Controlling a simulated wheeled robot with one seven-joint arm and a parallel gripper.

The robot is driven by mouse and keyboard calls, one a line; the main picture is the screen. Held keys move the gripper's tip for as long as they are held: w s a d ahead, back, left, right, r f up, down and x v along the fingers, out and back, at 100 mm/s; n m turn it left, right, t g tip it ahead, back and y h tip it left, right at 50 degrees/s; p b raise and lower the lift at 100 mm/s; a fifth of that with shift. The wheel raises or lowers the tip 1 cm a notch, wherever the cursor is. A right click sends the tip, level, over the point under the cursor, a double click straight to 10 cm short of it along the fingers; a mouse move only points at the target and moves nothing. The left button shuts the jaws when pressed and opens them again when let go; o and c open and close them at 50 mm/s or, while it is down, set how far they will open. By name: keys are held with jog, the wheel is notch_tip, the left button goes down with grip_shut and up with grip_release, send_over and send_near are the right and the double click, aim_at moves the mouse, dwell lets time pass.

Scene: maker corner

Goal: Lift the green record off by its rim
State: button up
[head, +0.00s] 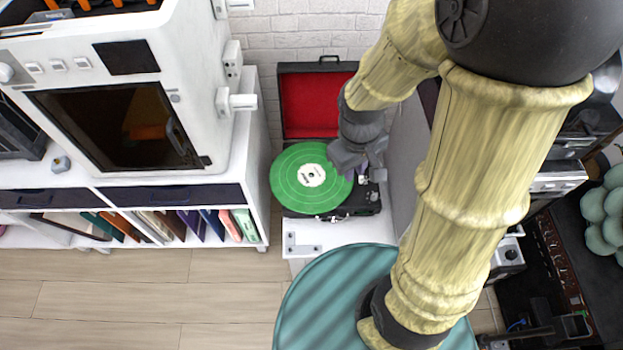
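The green record (290,180) with a pale centre label lies on the record player (358,205), whose lid with red lining (308,105) stands open behind it. My gripper (347,172) is at the record's right edge, pointing down at its rim. The fingers are small and dark here, and I cannot tell whether they are open or closed on the rim. My wrist and the gripper hide part of the record's right side and part of the player.
The player stands on a low white stand (310,236). A white cabinet (262,150) with a shelf of books (190,225) is close on the left. A brick wall (290,30) is behind. Dark equipment (508,255) stands on the right. The wooden floor (130,295) at lower left is clear.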

jog(key=a+f+m+t+h+b, duration=0.4)
jog(key=a+f+m+b, duration=0.2)
jog(key=f+m, duration=0.5)
jog(key=a+f+m+t+h+b, duration=0.4)
jog(key=a+f+m+b, duration=0.3)
jog(key=f, duration=0.8)
jog(key=a+f+m+t+h+b, duration=0.4)
jog(key=a+f+m+b, duration=0.2)
jog(key=f+m, duration=0.6)
jog(key=a+m, duration=0.2)
jog(key=shift+s+a+f+m+b, duration=0.2)
jog(key=shift+a+f+m+b, duration=0.1)
jog(key=shift+a+f+b, duration=0.1)
jog(key=shift+d, duration=0.1)
jog(key=x, duration=1.2)
jog(key=shift+r+b, duration=0.15)
jog(key=shift+b, duration=0.3)
jog(key=shift+w+d, duration=0.1)
jog(key=shift+d, duration=0.05)
